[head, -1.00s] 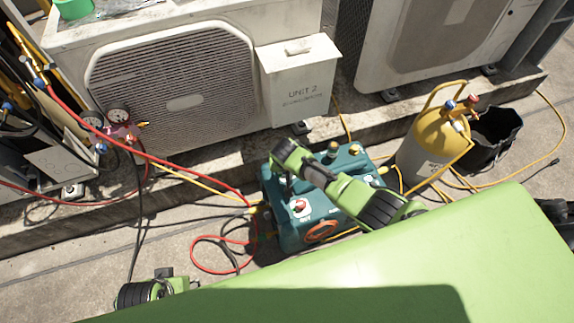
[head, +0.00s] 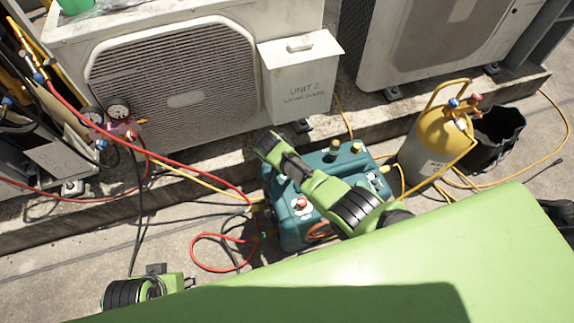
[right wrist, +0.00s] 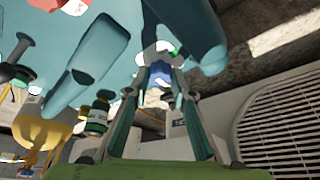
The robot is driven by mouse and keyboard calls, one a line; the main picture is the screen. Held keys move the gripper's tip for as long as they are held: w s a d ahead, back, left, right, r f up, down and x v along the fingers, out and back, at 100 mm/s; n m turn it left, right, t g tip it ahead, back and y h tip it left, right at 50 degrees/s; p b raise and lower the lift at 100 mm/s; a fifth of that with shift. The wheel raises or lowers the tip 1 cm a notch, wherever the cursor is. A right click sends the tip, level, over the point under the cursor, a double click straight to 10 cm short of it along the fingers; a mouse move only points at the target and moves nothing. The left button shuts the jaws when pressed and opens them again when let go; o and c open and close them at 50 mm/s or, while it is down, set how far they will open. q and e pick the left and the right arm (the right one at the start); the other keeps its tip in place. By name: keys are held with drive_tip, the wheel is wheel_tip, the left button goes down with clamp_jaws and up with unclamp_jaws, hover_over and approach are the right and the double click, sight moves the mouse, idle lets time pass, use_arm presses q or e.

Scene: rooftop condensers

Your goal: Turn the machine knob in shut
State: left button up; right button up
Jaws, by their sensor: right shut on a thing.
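The teal machine (head: 290,222) stands on the concrete under my right arm in the head view. A red knob (head: 301,203) shows on its top; a red knob also shows in the right wrist view (right wrist: 62,12). In that view my right gripper (right wrist: 159,82) has both fingers closed around a blue knob (right wrist: 157,74) with white parts beside it. The knob's marking cannot be read. In the head view my right arm hides the blue knob and the fingertips. Part of my left arm shows at the lower left; its gripper fingers are not visible.
A yellow-topped cylinder (head: 431,140) and a black bucket (head: 497,138) stand right of the machine. Red and yellow hoses run left to a gauge manifold (head: 122,129). A condenser (head: 180,90) and a grey box marked UNIT 2 (head: 300,90) stand behind.

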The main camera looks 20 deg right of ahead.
drive_tip(key=o, duration=1.1)
drive_tip(key=v, duration=1.2)
